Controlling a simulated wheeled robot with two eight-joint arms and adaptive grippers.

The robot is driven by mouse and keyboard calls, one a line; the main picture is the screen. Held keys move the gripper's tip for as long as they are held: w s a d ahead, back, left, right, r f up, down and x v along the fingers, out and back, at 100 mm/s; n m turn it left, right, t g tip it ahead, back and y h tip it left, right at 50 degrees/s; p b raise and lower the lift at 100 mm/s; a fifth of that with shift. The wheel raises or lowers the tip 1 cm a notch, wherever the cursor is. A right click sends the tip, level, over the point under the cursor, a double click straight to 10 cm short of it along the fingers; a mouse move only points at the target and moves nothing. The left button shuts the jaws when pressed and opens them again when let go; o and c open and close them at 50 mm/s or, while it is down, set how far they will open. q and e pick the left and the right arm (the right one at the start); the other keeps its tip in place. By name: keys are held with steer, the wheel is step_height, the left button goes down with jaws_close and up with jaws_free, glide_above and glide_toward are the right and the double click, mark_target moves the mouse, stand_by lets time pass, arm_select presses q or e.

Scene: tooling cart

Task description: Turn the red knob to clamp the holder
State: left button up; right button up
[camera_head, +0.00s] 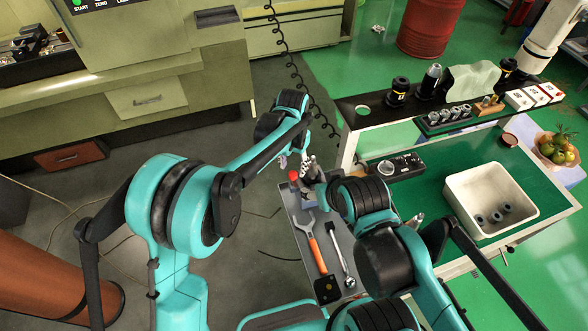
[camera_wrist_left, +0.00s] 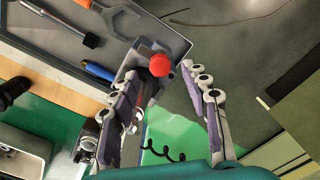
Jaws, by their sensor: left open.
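The red knob (camera_head: 293,175) sits at the far end of the grey tray, on a small grey clamp block. In the left wrist view the red knob (camera_wrist_left: 187,68) shows between the fingertips of my left gripper (camera_wrist_left: 160,82), closer to the right finger. The fingers are open with purple pads, and I see no clear contact. A dark round part beside the knob (camera_wrist_left: 159,65) may be the holder; the left finger partly hides it. In the head view my left gripper (camera_head: 298,160) is at the knob. My right gripper is mostly hidden by its arm.
The grey tray (camera_head: 290,213) carries an orange-handled wrench (camera_head: 314,246) and a metal ratchet (camera_head: 341,252). The green-topped cart (camera_head: 425,205) to the right holds a white bin (camera_head: 463,198) and a rack of tool holders (camera_head: 450,120). A coiled black cable hangs behind.

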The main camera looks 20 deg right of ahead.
mark_target(293, 173)
arm_select(q)
step_height(293, 173, down, 3)
steer(key=shift+w+d+r, duration=0.1)
steer(key=shift+r, duration=0.1)
steer(key=shift+f, duration=0.35)
jaws_close()
